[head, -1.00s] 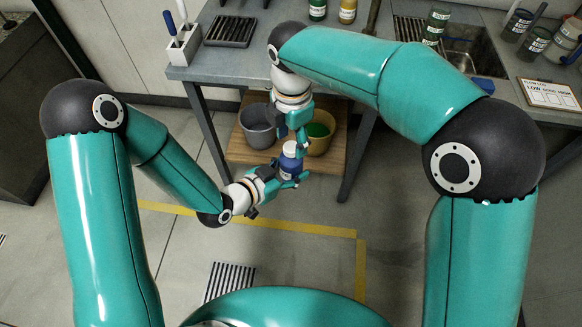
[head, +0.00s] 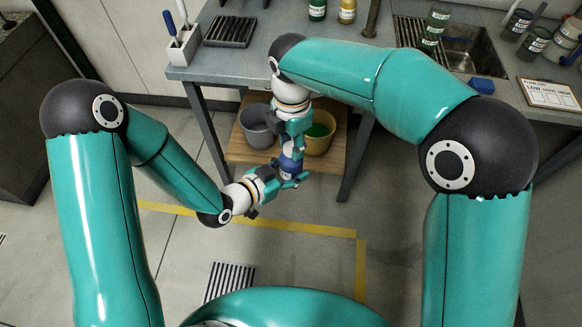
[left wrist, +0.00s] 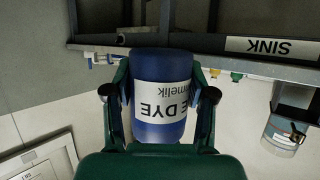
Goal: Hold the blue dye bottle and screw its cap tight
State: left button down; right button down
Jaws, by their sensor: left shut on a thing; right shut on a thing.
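The blue dye bottle (head: 289,168) is upright in front of the bench in the head view. My left gripper (head: 288,178) is shut around its body from the left. In the left wrist view the bottle (left wrist: 160,128) is upside down between the two fingers, its white label partly readable as "E DYE". My right gripper (head: 293,146) reaches down from above and is shut at the bottle's top. The cap is hidden by its fingers in the head view and out of sight in the left wrist view.
A grey bucket (head: 256,126) and a yellow bucket with green inside (head: 328,125) stand on a wooden shelf (head: 240,152) under the bench (head: 240,66). Bottles and a sink (head: 472,50) are above. The floor in front is clear, with yellow tape (head: 310,229).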

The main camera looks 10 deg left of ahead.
jog(key=m, duration=1.2)
jog(key=shift+m, duration=0.4)
jog(key=m, duration=0.6)
jog(key=shift+m, duration=0.3)
jog(key=m, duration=0.6)
jog(key=c, duration=0.7)
grip_release()
notch_tip(320, 180, up, 12)
jog(key=shift+f, duration=0.1)
jog(key=shift+f, duration=0.1)
